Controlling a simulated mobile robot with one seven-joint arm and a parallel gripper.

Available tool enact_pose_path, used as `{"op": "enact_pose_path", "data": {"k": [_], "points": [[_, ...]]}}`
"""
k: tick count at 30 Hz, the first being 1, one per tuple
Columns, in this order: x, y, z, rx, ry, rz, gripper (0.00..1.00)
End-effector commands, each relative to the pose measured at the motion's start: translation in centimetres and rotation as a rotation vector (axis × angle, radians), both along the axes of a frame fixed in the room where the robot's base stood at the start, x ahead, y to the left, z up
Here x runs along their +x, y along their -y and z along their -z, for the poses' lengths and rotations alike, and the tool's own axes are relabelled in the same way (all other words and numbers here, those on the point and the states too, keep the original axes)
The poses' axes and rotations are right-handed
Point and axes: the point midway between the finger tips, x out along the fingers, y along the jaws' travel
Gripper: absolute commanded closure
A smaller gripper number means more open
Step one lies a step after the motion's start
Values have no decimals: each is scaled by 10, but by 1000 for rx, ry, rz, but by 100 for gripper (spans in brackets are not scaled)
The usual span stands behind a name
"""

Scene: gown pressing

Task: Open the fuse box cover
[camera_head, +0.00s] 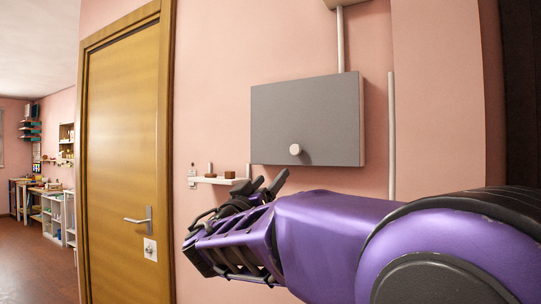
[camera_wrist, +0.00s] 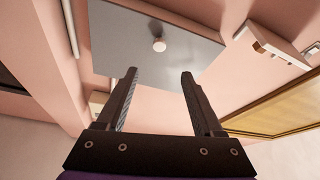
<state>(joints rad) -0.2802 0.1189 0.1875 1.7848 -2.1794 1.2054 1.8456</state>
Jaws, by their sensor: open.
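The fuse box (camera_head: 305,115) is a grey box on the pink wall, and its flat front cover looks closed. A round white knob (camera_head: 295,149) sits low on the cover, near its middle. My gripper (camera_head: 268,186) is below and left of the knob, apart from it. In the wrist view the cover (camera_wrist: 125,38) and knob (camera_wrist: 159,45) are beyond the fingertips. The two dark fingers of my gripper (camera_wrist: 160,73) are spread with nothing between them. My purple arm hides the wall below the box.
A small white shelf (camera_head: 217,181) with a brown block (camera_head: 229,174) is on the wall left of my gripper. A wooden door (camera_head: 125,150) stands farther left. A white pipe (camera_head: 391,135) runs down the wall right of the box. The wall directly around the cover is mostly clear.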

Motion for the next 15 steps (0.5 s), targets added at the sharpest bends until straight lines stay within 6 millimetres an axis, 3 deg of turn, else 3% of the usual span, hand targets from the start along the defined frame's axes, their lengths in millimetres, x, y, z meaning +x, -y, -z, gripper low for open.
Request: {"op": "enact_pose_path", "data": {"k": [15], "points": [[83,48,-40,1,-2,3,31]]}}
